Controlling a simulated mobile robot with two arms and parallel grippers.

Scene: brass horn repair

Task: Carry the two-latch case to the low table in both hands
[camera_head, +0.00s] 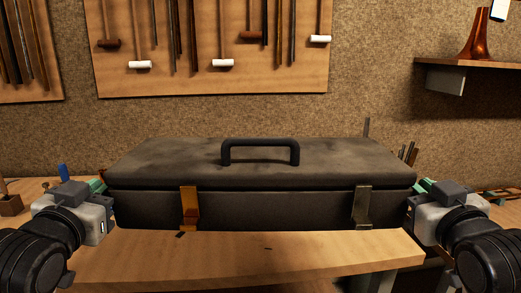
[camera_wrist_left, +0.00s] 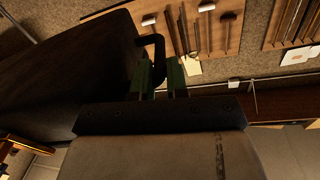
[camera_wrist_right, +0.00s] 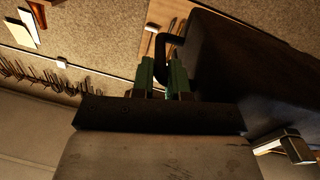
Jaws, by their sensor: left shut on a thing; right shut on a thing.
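The black two-latch case (camera_head: 260,160) is level and lid shut in the head view, above the front of a wooden bench top; I cannot tell if it touches. It has a top handle (camera_head: 260,145), an orange-brass latch (camera_head: 189,207) at left and a dull grey latch (camera_head: 362,207) at right. My left gripper (camera_head: 98,187) is shut at the case's left end, and my right gripper (camera_head: 424,187) at its right end. Green fingers and a dark handle loop show in the left wrist view (camera_wrist_left: 155,50) and right wrist view (camera_wrist_right: 165,48). No separate low table is identifiable.
The wooden bench top (camera_head: 240,262) spans below the case. Tool boards with mallets (camera_head: 215,85) hang on the wall behind. A shelf (camera_head: 480,63) with a copper-coloured bell (camera_head: 478,38) is at upper right. Small items lie on the bench at both sides.

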